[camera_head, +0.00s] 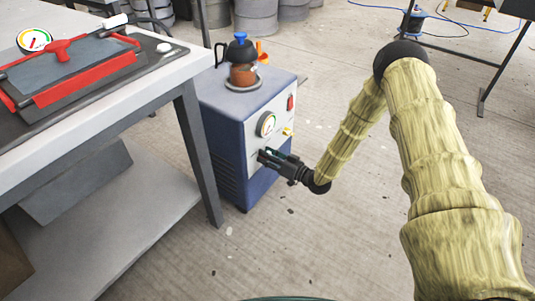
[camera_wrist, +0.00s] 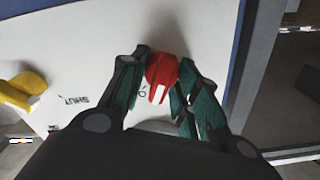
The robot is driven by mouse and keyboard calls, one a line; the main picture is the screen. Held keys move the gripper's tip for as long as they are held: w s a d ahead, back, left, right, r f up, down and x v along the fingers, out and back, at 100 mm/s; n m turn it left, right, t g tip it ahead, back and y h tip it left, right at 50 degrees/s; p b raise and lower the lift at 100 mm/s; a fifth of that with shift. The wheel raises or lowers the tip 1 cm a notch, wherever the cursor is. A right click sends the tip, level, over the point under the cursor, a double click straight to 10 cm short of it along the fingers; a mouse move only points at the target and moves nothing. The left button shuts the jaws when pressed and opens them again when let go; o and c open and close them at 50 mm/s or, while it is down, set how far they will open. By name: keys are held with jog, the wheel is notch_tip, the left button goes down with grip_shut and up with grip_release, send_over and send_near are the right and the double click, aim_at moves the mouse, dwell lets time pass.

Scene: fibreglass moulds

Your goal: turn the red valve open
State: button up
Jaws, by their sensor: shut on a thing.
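The red valve (camera_wrist: 161,73) is a small handle on the white front panel of the blue machine (camera_head: 228,125). My gripper (camera_wrist: 163,82) is shut on it in the wrist view, with one green-padded finger on each side. The handle points down and slightly left in that view. The word SHUT is printed on the panel to its left. Another marking beside the handle is partly hidden by a finger. In the head view my gripper (camera_head: 268,158) reaches the lower panel and the valve is hidden behind it.
A workbench (camera_head: 160,85) with a red-framed mould (camera_head: 75,75) stands close on the left.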

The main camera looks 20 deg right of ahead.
jog(key=shift+w+d+m+p, duration=0.15)
jog(key=shift+m+p, duration=0.1)
jog(key=shift+m, duration=0.85)
jog(key=shift+d+m+p, duration=0.15)
jog(key=shift+m+p, duration=0.05)
jog(key=shift+m, duration=0.9)
jog(key=o, duration=1)
jog(key=shift+c, duration=0.2)
jog(key=shift+a, duration=0.1)
jog(key=v, duration=1.2)
